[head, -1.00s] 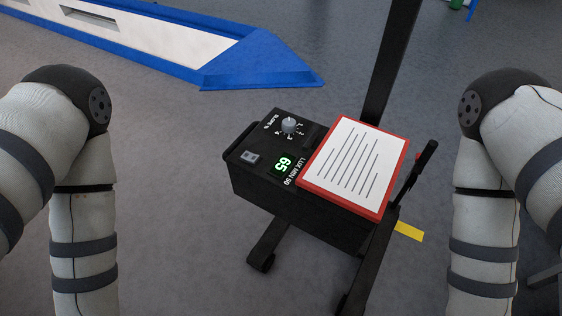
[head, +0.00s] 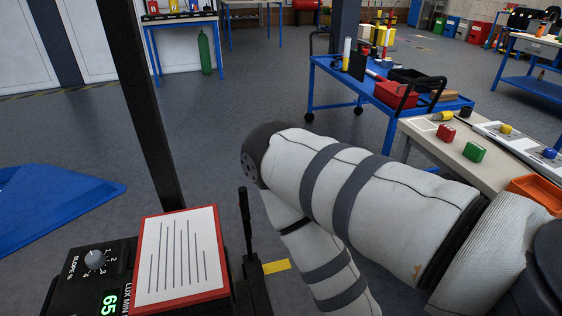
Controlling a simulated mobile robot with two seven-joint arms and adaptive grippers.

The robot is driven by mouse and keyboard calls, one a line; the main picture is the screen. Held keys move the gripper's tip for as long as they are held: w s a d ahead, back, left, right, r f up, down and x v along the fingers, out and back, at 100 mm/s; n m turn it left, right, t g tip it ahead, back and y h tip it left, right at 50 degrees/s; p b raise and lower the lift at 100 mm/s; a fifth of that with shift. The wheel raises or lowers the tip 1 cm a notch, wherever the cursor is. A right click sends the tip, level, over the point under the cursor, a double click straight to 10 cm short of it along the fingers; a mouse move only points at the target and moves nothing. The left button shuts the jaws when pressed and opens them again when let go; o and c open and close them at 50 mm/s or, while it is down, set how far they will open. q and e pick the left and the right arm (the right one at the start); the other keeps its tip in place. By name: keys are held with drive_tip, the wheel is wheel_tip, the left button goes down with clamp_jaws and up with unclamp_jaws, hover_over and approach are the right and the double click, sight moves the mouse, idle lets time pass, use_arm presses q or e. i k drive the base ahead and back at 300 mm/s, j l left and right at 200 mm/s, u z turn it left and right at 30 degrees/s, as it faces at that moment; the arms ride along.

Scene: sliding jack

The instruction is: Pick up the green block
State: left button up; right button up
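The green block (head: 474,152) lies on a light bench top (head: 492,178) at the right of the head view. A red block (head: 446,133) lies just to its upper left, and a yellow piece (head: 443,116) lies behind. My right arm crosses the lower right of the view, below and left of the bench. Its gripper is out of the frame. My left arm and gripper are not in view.
A black control box (head: 66,270) with a red-framed sheet (head: 182,258) stands at the lower left. A blue cart (head: 341,76) with a red bin (head: 396,94) stands behind the bench. An orange tray (head: 537,188) sits at the bench's right.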

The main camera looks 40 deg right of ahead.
sight(473, 151)
drive_tip(key=z, duration=2.6)
drive_tip(key=i+l+u, duration=0.1)
drive_tip(key=i+l, duration=0.15)
